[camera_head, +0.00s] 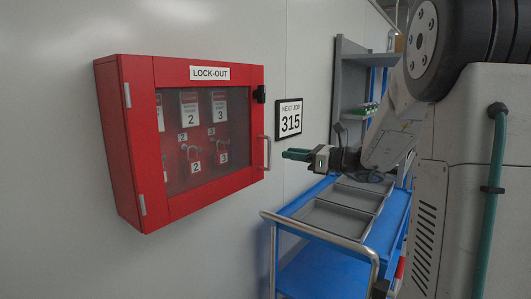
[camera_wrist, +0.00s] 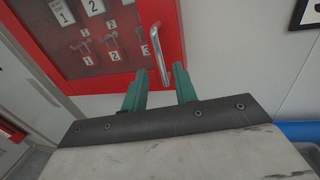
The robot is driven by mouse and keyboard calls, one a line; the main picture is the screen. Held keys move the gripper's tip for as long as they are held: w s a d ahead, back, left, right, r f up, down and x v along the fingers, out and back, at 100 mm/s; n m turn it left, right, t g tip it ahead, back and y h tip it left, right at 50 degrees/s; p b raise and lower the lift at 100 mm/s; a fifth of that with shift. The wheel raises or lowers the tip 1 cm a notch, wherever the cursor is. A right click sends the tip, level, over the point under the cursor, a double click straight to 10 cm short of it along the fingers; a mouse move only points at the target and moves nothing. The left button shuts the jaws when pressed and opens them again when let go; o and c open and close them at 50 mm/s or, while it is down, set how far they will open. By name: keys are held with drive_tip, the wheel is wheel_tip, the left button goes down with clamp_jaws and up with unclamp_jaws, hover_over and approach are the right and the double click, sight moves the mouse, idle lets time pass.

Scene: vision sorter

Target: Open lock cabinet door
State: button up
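The red lock-out cabinet (camera_head: 130,150) hangs on the wall at the left in the head view. Its framed door with a dark clear window (camera_head: 175,165) is shut. Padlocks and numbered tags show behind the window. A silver vertical bar handle (camera_head: 265,152) is on the door's right edge; hinges are on the left. In the wrist view the handle (camera_wrist: 160,52) stands just beyond my fingertips, on the red door frame (camera_wrist: 172,14). My gripper (camera_head: 285,154) has green fingers that are apart and empty. In the wrist view my gripper (camera_wrist: 160,72) points toward the handle's lower end, not touching it.
A blue cart (camera_head: 330,270) with grey trays (camera_head: 330,218) and a metal push rail (camera_head: 320,232) stands below my gripper. A "NEXT JOB 315" sign (camera_head: 290,118) is on the wall right of the cabinet. A grey shelf (camera_head: 345,90) stands behind.

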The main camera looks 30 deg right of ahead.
sight(270, 151)
drive_tip(key=x, duration=0.7)
drive_tip(key=shift+w+a, duration=0.2)
drive_tip(key=shift+a, duration=0.15)
clamp_jaws()
